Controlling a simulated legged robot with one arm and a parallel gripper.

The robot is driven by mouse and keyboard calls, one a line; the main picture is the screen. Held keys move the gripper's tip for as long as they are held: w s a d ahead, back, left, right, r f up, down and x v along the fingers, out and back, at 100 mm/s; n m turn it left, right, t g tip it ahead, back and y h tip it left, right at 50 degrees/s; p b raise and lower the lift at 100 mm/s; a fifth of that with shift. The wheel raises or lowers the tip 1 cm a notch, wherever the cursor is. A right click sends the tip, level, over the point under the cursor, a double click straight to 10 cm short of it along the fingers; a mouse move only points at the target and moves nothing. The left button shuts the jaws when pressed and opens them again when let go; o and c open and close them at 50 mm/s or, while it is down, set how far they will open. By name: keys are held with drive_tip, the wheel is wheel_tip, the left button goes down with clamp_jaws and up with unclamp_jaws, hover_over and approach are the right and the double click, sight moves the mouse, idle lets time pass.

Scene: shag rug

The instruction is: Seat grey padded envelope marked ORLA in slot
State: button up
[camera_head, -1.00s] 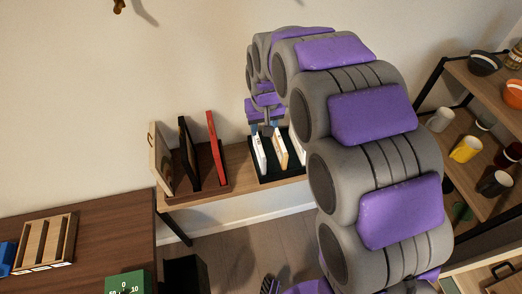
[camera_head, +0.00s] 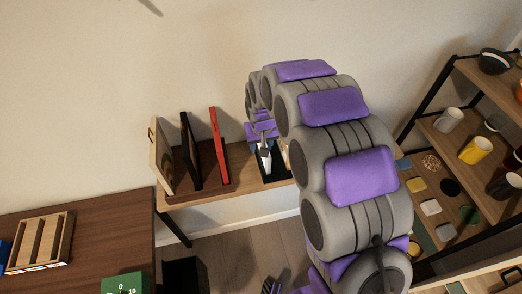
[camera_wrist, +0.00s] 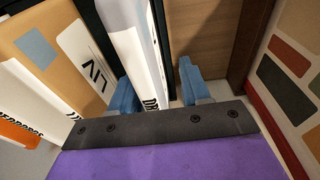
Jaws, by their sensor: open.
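In the wrist view, a pale grey-white flat item (camera_wrist: 135,45) stands on edge between my gripper's blue fingertips (camera_wrist: 158,90). Partly hidden black letters run down its edge, perhaps starting "OR"; I cannot read the full name. The jaws are open around it, with a gap on its right. A tan envelope (camera_wrist: 48,32) with a white lettered label stands to its left. In the head view my gripper (camera_head: 264,141) is low over the dark slotted holder (camera_head: 270,178), with the pale item (camera_head: 265,161) below it. My arm hides the holder's right part.
Left of the holder, a brown rack (camera_head: 207,189) holds tan, black and red upright boards on the wooden shelf. In the wrist view, a patterned panel (camera_wrist: 292,65) stands close on the right. A shelf unit with mugs (camera_head: 476,150) stands at right. A slatted wooden tray (camera_head: 40,242) lies on the left desk.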

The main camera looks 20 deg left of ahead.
drive_tip(key=shift+d+r, duration=0.1)
drive_tip(key=shift+d, duration=0.45)
drive_tip(key=c, duration=0.4)
drive_tip(key=shift+a, duration=0.35)
clamp_jaws()
drive_tip(key=shift+d, duration=0.1)
